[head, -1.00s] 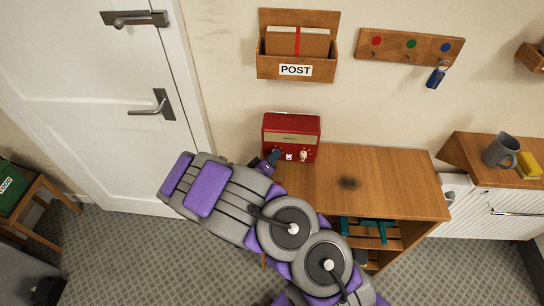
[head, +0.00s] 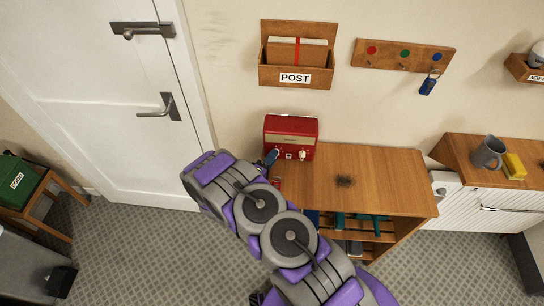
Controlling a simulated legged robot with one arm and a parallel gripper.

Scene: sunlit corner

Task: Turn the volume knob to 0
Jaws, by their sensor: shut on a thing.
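The red radio (head: 291,130) stands upright at the back left of the wooden table, against the wall. A pale knob (head: 302,155) shows at the right of its lower front, with a small white mark or button to its left. My gripper (head: 271,157) is at the radio's lower left front, where a second knob could be. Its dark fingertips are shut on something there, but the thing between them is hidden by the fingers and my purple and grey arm. I cannot read any knob setting.
The table top (head: 385,170) right of the radio is clear apart from a dark smudge. A POST box (head: 297,77) and a hook board (head: 403,55) with a blue key tag hang above. A grey mug (head: 488,151) and yellow sponge (head: 514,166) sit on the right cabinet.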

